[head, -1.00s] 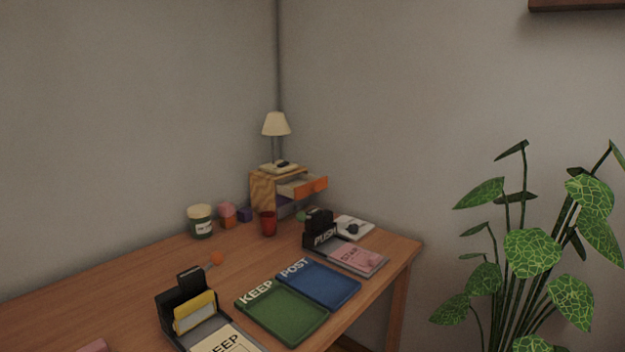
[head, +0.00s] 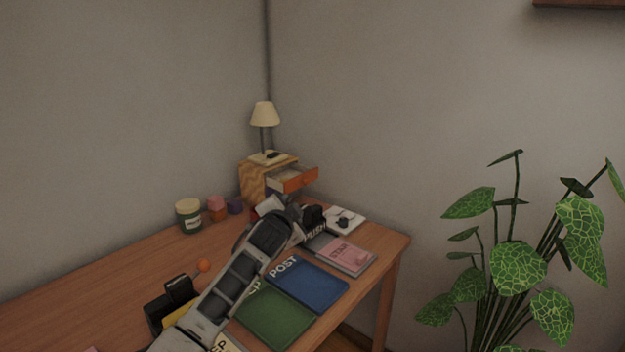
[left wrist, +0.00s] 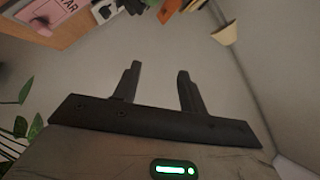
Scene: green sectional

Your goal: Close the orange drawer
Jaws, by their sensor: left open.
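The orange drawer front (head: 300,180) stands pulled out from a small wooden cabinet (head: 252,185) at the back corner of the desk. The drawer's pale inside shows from above. In the left wrist view the orange front (left wrist: 168,10) is at the top edge, beyond the fingers and apart from them. My left gripper (left wrist: 158,68) is open, with nothing between its fingers. In the head view my left arm reaches across the desk to just in front of the cabinet; its fingers are hard to make out there. My right gripper is not in view.
A lamp (head: 265,114) stands on the cabinet. A leafy plant (head: 520,265) is off the desk.

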